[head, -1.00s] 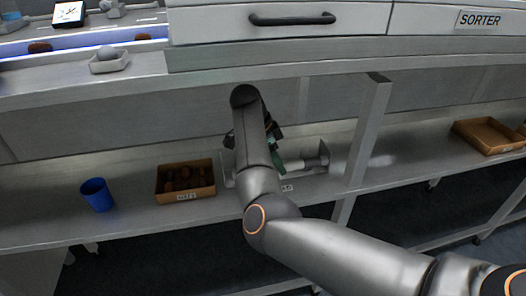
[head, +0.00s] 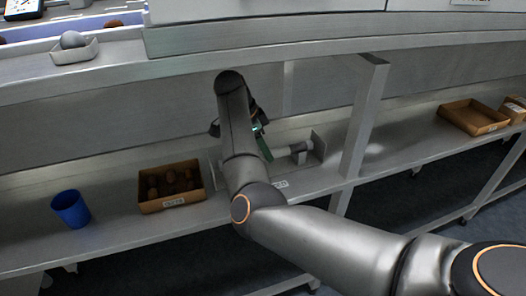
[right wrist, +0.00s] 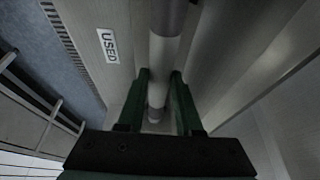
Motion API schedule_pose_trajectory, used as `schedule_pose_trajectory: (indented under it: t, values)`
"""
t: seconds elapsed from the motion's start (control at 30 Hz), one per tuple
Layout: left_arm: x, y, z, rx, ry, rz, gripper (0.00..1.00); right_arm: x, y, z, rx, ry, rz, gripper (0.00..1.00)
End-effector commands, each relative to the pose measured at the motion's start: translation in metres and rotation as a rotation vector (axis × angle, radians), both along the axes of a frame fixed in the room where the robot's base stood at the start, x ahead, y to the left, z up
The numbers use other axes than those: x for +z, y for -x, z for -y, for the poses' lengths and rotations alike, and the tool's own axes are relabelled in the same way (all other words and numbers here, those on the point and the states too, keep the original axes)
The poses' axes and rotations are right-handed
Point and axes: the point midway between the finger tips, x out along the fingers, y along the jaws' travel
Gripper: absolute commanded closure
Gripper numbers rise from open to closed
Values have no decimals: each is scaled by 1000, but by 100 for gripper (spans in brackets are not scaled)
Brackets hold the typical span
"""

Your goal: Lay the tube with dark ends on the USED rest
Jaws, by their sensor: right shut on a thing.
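The tube with dark ends (right wrist: 164,62) is pale grey in its middle and dark at the end in the right wrist view. In the head view its right end (head: 300,147) shows beside my arm. My right gripper (right wrist: 161,76) is shut on the tube with its green fingers; in the head view (head: 262,143) my arm partly hides it. The USED label (right wrist: 108,45) is on the front edge beside the tube. The rest has an upright end plate (head: 318,146) on the lower shelf. I cannot tell whether the tube touches the rest. My left gripper is not in view.
A blue cup (head: 70,210) and a labelled cardboard box (head: 150,207) with several dark dates stand left of the rest. A grey post (head: 362,125) stands right of it. Another tray (head: 462,125) is farther right. The upper counter overhangs the shelf.

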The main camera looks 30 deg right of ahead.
Motion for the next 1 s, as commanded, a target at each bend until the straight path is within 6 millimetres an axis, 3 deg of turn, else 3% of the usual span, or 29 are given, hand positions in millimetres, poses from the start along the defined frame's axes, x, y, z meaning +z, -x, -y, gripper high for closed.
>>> schedule_pose_trajectory:
  t: [0.17, 0.2, 0.43, 0.73, 0.87, 1.0]
  values:
    - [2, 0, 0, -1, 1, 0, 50, -3, 0, 0, -1, 0, -2, 100]
    - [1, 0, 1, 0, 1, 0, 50, -3, 0, 0, -2, 0, -1, 63]
    - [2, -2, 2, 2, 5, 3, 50, -3, 0, 0, -1, 0, -1, 37]
    - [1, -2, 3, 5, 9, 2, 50, -1, 0, 0, -1, 1, 1, 36]
    - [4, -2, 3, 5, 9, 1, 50, 13, -2, -5, 0, 0, 2, 36]
    - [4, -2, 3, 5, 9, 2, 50, 12, -8, -33, 5, -1, -1, 36]
